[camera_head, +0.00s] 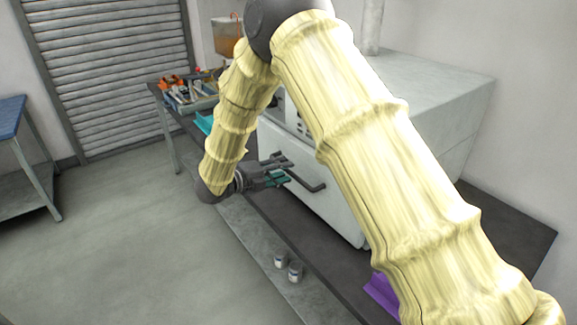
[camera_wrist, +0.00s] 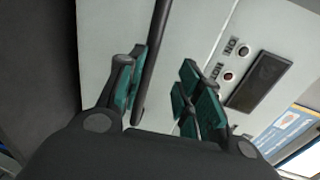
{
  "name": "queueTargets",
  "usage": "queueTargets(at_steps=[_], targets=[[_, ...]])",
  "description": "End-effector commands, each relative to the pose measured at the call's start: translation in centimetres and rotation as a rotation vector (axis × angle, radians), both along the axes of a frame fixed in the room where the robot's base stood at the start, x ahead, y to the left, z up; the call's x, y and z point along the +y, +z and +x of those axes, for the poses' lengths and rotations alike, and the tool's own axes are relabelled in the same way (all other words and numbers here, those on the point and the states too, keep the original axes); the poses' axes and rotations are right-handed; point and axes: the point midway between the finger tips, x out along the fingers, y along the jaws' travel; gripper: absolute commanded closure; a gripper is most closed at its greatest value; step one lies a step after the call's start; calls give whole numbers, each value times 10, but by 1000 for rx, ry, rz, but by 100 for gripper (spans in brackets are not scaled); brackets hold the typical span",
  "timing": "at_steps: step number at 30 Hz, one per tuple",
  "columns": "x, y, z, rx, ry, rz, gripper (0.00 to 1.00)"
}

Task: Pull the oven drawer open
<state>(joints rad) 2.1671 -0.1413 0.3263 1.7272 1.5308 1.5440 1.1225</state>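The oven is a large light-grey box (camera_head: 440,85) on a dark bench. Its white drawer front (camera_head: 328,205) carries a dark bar handle (camera_head: 312,186), and I see no gap showing the drawer pulled out. My gripper (camera_head: 280,172), with teal finger pads, is at the handle's left part in the head view. In the wrist view my gripper (camera_wrist: 163,95) is open. The handle (camera_wrist: 152,55) runs between the fingers there, close beside the left finger. I cannot tell whether they touch. My arm hides part of the oven front.
The oven's control panel (camera_wrist: 235,65) has buttons and a dark display. A tool tray (camera_head: 190,100) is farther back. The floor (camera_head: 120,230) at left is clear.

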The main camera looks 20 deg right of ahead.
Motion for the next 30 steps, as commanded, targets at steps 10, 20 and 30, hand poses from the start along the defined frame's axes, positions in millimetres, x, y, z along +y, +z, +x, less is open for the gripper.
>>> queueTargets(at_steps=[10, 20, 30], targets=[[-26, -8, 11, 3, -1, 1, 65], [-26, -14, 16, 9, 2, 1, 70], [-27, -14, 16, 10, -1, 1, 100]])
